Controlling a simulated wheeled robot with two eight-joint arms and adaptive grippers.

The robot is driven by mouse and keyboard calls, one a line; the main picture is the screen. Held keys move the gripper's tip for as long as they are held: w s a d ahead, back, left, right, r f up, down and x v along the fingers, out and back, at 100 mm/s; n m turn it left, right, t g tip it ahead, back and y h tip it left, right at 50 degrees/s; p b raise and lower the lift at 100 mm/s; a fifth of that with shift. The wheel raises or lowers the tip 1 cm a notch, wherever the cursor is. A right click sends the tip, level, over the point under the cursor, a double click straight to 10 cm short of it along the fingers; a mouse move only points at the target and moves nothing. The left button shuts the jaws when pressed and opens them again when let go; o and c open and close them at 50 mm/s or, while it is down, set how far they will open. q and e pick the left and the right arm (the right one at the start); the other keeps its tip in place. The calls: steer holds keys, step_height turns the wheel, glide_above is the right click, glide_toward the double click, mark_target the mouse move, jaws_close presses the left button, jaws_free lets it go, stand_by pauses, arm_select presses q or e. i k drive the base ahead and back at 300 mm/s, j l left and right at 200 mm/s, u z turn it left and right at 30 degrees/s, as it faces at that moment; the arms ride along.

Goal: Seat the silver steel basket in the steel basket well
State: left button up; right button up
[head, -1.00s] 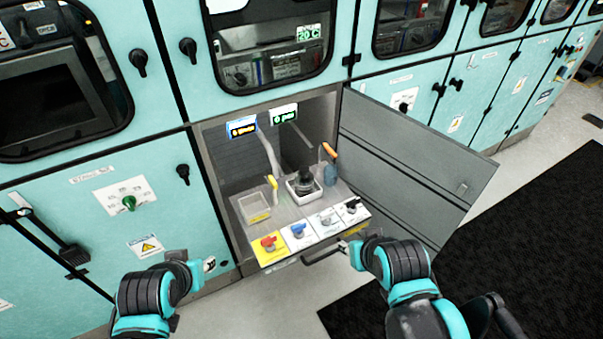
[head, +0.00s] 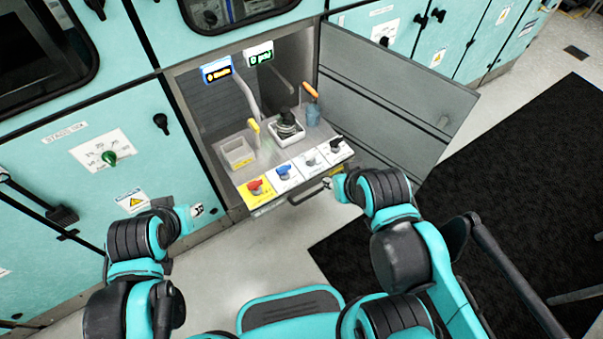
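A pull-out module drawer (head: 212,178) stands open in the teal cabinet wall. On its deck is a square pale well (head: 237,153) at the left, apparently empty. A square white-rimmed well (head: 299,135) at the right holds a dark, rounded object (head: 288,119). I cannot pick out a silver steel basket with certainty, nor tell which well is the steel basket well. My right gripper (head: 328,184) is at the right end of the drawer's front handle (head: 306,194); contact is unclear. My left gripper (head: 203,210) is beside the drawer's left front. Both are too small to read.
A yellow-handled tool (head: 254,130) and an orange-handled tool with a blue body (head: 312,108) stand on the deck. Several coloured valve knobs line the front, including a red one (head: 255,186). An open grey door (head: 395,95) borders the right side. Floor in front is clear.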

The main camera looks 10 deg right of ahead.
mark_target(239, 156)
steer(key=i+l+u, duration=0.6)
steer(key=i+l, duration=0.25)
steer(key=l, duration=0.1)
